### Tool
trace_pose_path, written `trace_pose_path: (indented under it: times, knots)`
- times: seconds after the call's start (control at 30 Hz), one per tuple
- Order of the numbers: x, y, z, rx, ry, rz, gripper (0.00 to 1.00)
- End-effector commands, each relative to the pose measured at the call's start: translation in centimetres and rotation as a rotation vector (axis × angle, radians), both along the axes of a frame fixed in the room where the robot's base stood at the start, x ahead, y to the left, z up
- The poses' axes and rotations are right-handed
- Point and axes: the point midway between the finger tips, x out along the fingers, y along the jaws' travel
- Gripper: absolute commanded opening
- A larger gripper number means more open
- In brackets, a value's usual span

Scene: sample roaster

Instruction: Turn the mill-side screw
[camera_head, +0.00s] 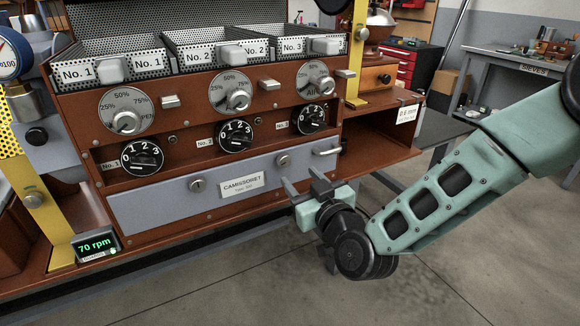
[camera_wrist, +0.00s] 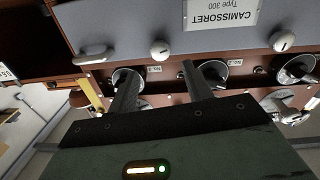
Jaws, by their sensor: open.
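A grey front panel (camera_head: 150,208) with a CAMISSORET Type 300 plate runs along the lower roaster. It has two round slotted screws. The right one (camera_head: 283,160), on the side of the wooden mill (camera_head: 376,78), also shows in the wrist view (camera_wrist: 160,49), where the picture is upside down. The left screw (camera_head: 197,186) shows at the right of the wrist view (camera_wrist: 283,41). My gripper (camera_head: 303,181) is open and empty, in front of the panel just below the right screw in the head view. Its fingers appear apart from the screw.
A bar handle (camera_head: 327,152) sits right of the right screw. Several numbered black dials (camera_head: 236,135) and grey percentage dials (camera_head: 230,92) are above the panel. A 70 rpm display (camera_head: 97,244) stands at lower left. Open floor (camera_head: 440,285) lies in front.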

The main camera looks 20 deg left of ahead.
Motion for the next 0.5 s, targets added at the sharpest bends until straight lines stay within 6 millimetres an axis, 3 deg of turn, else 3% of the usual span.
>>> trace_pose_path:
  times: [0.23,0.5]
  knots:
    - [3.0,3.3,0.0,0.002,0.001,-0.001,0.5]
    - [4.4,4.7,0.0,0.0,0.001,0.0,0.5]
